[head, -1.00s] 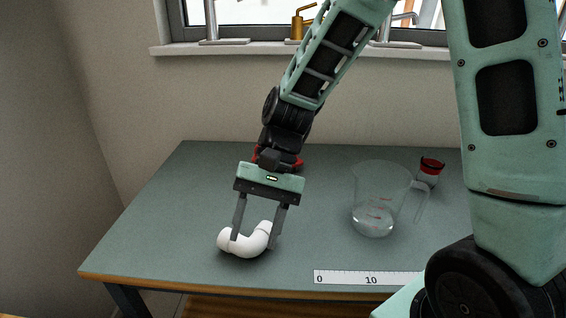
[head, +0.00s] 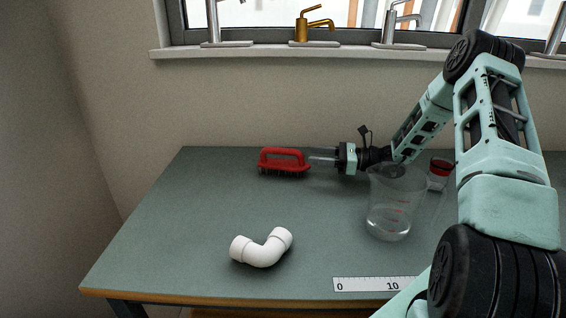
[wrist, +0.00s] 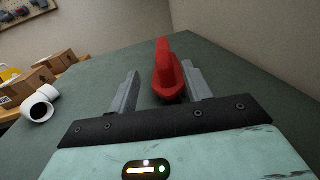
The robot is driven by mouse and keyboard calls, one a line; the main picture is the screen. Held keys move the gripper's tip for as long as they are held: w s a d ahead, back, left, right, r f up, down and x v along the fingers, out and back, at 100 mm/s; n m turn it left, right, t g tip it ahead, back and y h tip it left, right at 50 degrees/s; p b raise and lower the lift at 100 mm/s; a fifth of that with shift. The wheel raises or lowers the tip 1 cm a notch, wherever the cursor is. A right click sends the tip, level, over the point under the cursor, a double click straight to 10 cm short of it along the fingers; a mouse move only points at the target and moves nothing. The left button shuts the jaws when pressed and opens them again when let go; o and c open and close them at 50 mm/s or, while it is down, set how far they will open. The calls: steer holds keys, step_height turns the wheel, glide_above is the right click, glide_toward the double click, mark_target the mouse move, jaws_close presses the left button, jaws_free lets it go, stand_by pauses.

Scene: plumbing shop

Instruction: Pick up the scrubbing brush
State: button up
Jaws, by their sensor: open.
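The red scrubbing brush (head: 284,161) stands bristles down near the back of the table, its handle arched on top. My gripper (head: 322,156) is open just to the right of the brush, low over the table and pointing left at it. In the wrist view the brush (wrist: 166,70) lies ahead between the lines of the two fingers (wrist: 160,92), closer to the right finger. The fingers are not closed on it; whether one touches it I cannot tell.
A white pipe elbow (head: 262,248) lies at the front left of the table. A clear measuring jug (head: 390,212) and a red-capped container (head: 439,172) stand below my arm. A ruler strip (head: 372,284) lies at the front edge. Cardboard boxes (wrist: 28,84) show in the wrist view.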

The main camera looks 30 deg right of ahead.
mark_target(292, 150)
steer(key=x, duration=0.4)
steer(key=p+x, duration=0.1)
steer(key=x, duration=0.3)
steer(key=shift+w+d, duration=0.2)
steer(key=shift+w, duration=0.1)
jaws_close()
